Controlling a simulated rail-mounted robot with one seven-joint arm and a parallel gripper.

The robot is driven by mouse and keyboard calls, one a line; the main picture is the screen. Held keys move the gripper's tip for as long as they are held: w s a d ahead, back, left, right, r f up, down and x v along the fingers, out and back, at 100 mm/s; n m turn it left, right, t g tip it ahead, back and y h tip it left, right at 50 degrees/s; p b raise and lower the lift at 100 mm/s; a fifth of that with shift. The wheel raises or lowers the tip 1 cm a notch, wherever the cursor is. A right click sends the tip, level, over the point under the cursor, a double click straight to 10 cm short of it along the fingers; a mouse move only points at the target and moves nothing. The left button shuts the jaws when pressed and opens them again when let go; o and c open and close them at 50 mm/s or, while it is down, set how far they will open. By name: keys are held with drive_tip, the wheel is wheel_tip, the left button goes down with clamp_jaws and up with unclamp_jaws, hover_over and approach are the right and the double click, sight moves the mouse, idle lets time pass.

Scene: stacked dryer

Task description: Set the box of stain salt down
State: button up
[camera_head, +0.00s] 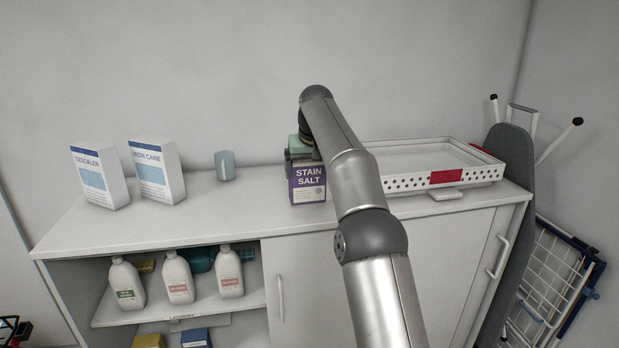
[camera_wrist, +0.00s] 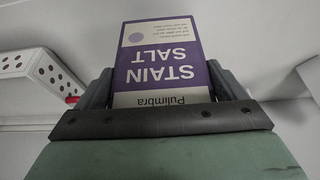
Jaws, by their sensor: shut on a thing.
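The box of stain salt (camera_head: 308,185) is purple and white, and it is upright at the cabinet top, left of the white tray. In the wrist view the box (camera_wrist: 165,55) stands between the two fingers, with its lettering upside down. My gripper (camera_head: 303,163) is shut on the box from above and behind its front face; it also shows in the wrist view (camera_wrist: 165,95). The box's lower edge appears at or very near the white cabinet top (camera_head: 240,205); I cannot tell whether it bears on it. Part of the box is hidden by the gripper.
A white perforated tray (camera_head: 400,184) stands close on the right. A descaler box (camera_head: 100,178), an iron care box (camera_head: 158,172) and a blue-grey cup (camera_head: 225,165) stand to the left. Free surface lies between cup and stain salt. Several bottles (camera_head: 178,278) stand on the shelf below.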

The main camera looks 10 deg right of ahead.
sight(310, 175)
drive_tip(key=x, duration=0.2)
drive_tip(key=shift+w+d+f, duration=0.15)
drive_tip(key=shift+d+f, duration=0.05)
drive_tip(key=shift+f, duration=0.9)
